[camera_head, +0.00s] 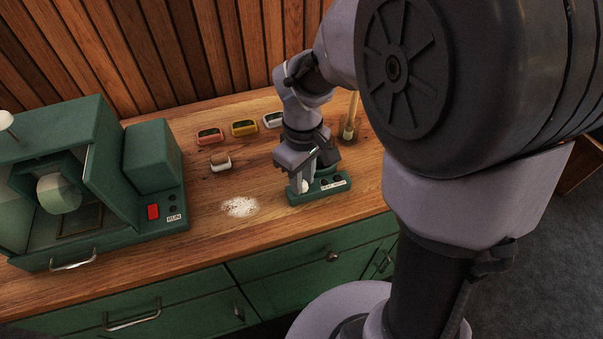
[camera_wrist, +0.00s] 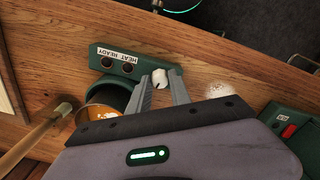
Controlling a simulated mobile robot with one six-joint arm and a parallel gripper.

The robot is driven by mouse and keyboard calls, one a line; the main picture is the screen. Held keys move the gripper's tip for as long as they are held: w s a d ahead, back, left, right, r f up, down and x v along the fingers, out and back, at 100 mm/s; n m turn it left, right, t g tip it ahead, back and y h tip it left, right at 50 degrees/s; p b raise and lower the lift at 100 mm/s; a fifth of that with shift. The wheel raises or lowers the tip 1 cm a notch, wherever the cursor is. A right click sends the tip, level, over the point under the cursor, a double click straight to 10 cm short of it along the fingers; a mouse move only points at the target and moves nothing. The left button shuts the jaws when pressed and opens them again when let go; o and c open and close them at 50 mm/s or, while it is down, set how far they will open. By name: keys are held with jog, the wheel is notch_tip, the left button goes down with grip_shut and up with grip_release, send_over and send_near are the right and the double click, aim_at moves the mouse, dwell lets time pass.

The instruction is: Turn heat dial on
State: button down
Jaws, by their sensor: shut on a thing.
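The heat dial is a small white knob (camera_wrist: 161,76) on the green heater base (camera_head: 331,192), near its left end in the head view. In the wrist view the base (camera_wrist: 112,58) carries a "HEAT READY" label and two dark round spots beside it. My gripper (camera_head: 299,184) reaches down over the base, and its fingers (camera_wrist: 161,84) are shut on the knob from both sides. The fingers partly cover the knob in the head view. A dark green round pot with an amber inside (camera_wrist: 97,113) stands beside the dial, partly hidden by my gripper.
A wooden-handled brush (camera_wrist: 38,132) slants near the pot. A white powdery patch (camera_head: 239,207) lies left of the base. A green machine (camera_head: 150,155) with a red RUN switch (camera_head: 153,211) stands further left. Several small coloured blocks (camera_head: 244,128) sit along the back.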

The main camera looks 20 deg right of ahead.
jog(key=m, duration=0.4)
jog(key=shift+m, duration=0.3)
jog(key=m, duration=0.3)
jog(key=shift+m, duration=0.3)
jog(key=m, duration=0.4)
jog(key=shift+m, duration=2.1)
jog(key=c, duration=1.2)
grip_release()
